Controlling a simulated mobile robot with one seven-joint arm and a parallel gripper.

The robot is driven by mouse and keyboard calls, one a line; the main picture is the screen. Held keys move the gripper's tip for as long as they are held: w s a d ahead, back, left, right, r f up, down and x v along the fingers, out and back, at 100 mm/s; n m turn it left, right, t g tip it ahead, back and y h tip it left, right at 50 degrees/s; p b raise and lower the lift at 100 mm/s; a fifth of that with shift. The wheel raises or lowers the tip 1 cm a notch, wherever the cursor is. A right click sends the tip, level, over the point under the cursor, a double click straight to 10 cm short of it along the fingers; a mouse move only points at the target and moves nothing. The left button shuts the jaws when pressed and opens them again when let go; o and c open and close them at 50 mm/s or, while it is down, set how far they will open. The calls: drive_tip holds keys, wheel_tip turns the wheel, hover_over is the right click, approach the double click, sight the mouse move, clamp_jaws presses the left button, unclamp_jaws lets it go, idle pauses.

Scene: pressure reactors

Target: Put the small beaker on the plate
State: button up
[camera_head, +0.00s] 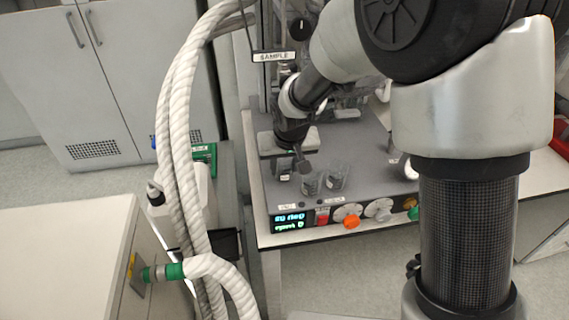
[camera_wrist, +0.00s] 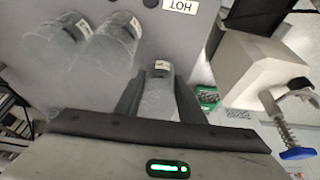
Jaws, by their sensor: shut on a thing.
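My gripper (camera_wrist: 160,98) is shut around a small clear beaker (camera_wrist: 159,103) with a pale label, seen between its two dark fingers in the wrist view. In the head view my gripper (camera_head: 285,168) is over the left part of the grey bench unit, and the held beaker is hard to make out. Two larger clear beakers, one nearer (camera_wrist: 118,42) and one farther left (camera_wrist: 62,52), stand beside it on the grey surface (camera_wrist: 160,30). I cannot tell for sure which part is the plate; a "HOT" label (camera_wrist: 181,6) shows on the grey surface.
The grey unit has a lit display (camera_head: 289,222), an orange knob (camera_head: 351,222) and other knobs along its front. Thick white hoses (camera_head: 180,130) run down on the left. A green tray (camera_head: 205,155) lies beyond the unit's left edge.

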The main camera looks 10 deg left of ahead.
drive_tip(key=shift+f, duration=0.2)
drive_tip(key=o, duration=1)
